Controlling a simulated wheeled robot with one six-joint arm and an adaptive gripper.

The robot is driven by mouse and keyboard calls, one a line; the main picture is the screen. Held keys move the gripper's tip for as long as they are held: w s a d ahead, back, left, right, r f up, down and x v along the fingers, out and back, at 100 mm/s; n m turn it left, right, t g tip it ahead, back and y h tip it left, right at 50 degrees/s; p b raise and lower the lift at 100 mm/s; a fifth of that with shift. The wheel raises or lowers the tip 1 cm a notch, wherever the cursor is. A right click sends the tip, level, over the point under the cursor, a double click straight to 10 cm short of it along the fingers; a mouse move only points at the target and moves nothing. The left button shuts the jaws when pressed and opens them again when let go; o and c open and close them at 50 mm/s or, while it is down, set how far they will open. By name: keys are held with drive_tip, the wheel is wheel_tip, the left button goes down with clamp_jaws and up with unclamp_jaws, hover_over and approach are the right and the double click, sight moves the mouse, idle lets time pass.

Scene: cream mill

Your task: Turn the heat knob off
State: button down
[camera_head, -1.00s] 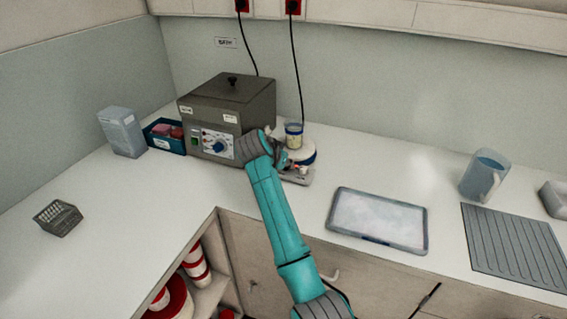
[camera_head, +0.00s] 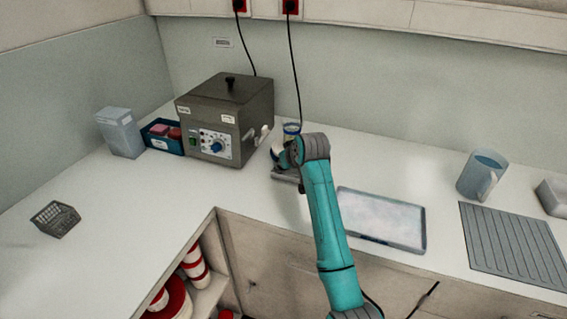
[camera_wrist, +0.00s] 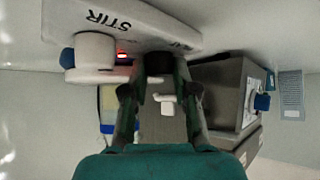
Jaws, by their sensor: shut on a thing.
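The hotplate stirrer (camera_head: 284,174) stands on the counter right of the grey box, mostly hidden behind my gripper and wrist in the head view. In the wrist view its pale front panel (camera_wrist: 160,22) appears upside down, with a STIR label, a white knob (camera_wrist: 95,50) and a lit red lamp (camera_wrist: 122,54). My gripper (camera_wrist: 160,66) is at the panel, right of the white knob, with its fingertips closed on the heat knob. That knob is largely hidden by the fingers, so its setting cannot be read.
The grey box (camera_head: 225,112) with a blue dial stands close left. A beaker (camera_head: 291,132) is behind my gripper. A flat tray (camera_head: 381,218) lies to the right, then a jug (camera_head: 482,175) and a ribbed mat (camera_head: 514,246). The left counter is mostly clear around a small basket (camera_head: 56,219).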

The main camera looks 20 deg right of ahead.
drive_tip(key=shift+d+n+y, duration=0.1)
drive_tip(key=shift+n+y, duration=0.5)
drive_tip(key=shift+n, duration=0.1)
drive_tip(key=c, duration=0.9)
unclamp_jaws()
drive_tip(key=v, duration=1.2)
drive_tip(key=shift+w, duration=0.15)
drive_tip(key=shift+d+r, duration=0.1)
